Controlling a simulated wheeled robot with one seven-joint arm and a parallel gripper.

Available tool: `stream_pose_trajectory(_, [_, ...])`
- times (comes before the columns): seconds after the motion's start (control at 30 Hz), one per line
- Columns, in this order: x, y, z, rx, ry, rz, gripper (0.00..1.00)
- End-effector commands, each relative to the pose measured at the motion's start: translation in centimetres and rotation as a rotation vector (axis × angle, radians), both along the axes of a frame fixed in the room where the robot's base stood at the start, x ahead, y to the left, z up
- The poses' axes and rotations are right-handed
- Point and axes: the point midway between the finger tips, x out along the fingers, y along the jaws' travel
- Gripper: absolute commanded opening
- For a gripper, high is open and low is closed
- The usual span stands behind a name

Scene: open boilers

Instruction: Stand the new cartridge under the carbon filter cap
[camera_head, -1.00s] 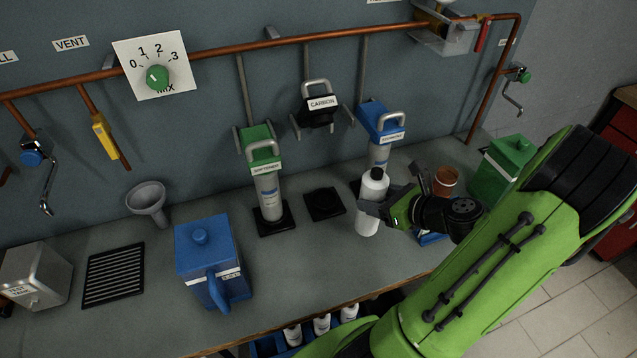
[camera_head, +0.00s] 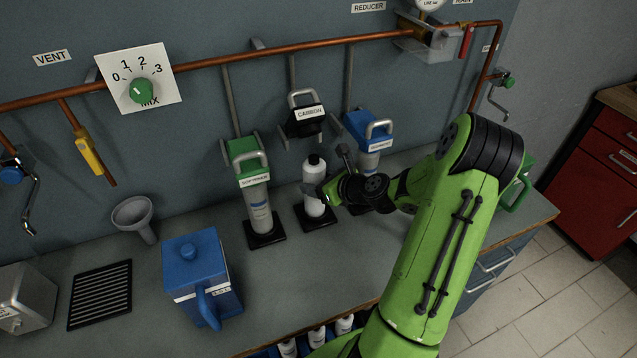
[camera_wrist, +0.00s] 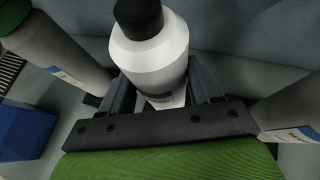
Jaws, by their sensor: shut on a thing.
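The new cartridge (camera_head: 313,182) is a white bottle with a black top, upright at the black base pad (camera_head: 316,223) below the carbon filter cap (camera_head: 306,119). The cap is black with a silver handle and a CARBON label, raised with a gap above the cartridge. My gripper (camera_head: 319,198) is shut on the cartridge from the right, low on its body. In the wrist view the cartridge (camera_wrist: 158,60) stands between the two fingers. Its bottom edge is partly hidden, so I cannot tell whether it touches the pad.
The softener filter (camera_head: 258,208) stands close on the left, and the blue-capped filter (camera_head: 368,157) stands close behind my wrist on the right. A blue jug (camera_head: 196,268) and a grey funnel (camera_head: 134,214) are further left. The bench front between is clear.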

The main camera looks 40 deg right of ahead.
Motion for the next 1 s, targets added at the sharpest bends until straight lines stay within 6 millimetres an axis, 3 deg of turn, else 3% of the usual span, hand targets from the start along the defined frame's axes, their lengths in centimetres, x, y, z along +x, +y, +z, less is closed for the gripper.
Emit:
stream_pose_trajectory(0.13, [0.0, 0.0, -0.2, 0.001, -0.002, 0.001, 0.18])
stream_pose_trajectory(0.17, [0.0, 0.0, -0.2, 0.001, 0.000, 0.000, 0.64])
stream_pose_trajectory(0.33, [0.0, 0.0, -0.2, 0.000, 0.000, 0.001, 0.89])
stream_pose_trajectory(0.67, [-0.2, -0.1, 0.3, 0.000, 0.000, -0.001, 0.89])
stream_pose_trajectory(1.0, [-7.5, -1.2, 4.4, -0.002, 0.001, -0.007, 0.89])
